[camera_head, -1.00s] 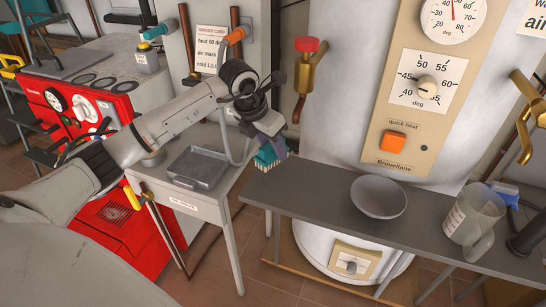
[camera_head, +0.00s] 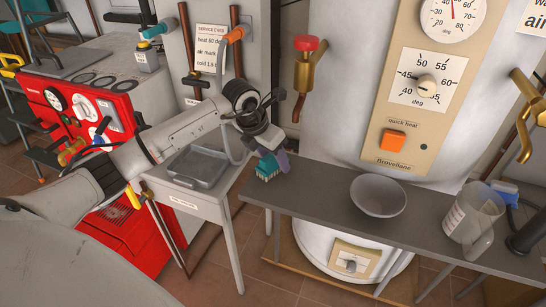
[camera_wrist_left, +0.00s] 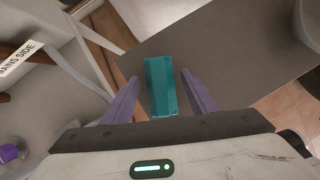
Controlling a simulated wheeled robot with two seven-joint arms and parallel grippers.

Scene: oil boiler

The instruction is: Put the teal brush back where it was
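The teal brush (camera_head: 266,170) is at the left end of the narrow dark bench (camera_head: 310,187), and seems to rest on its top. In the left wrist view the brush (camera_wrist_left: 161,86) lies between the two purple fingers, with a small gap on each side. My left gripper (camera_head: 275,160) is open around it, pointing down from above. The brush's underside and exact contact with the bench are hidden. My right gripper is not in view.
A grey bowl (camera_head: 378,196) stands mid-bench, and a clear jug (camera_head: 473,218) is at its right. A small grey table with a metal tray (camera_head: 198,166) is left of the bench. A brass valve with a red knob (camera_head: 306,65) hangs just right of my left arm.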

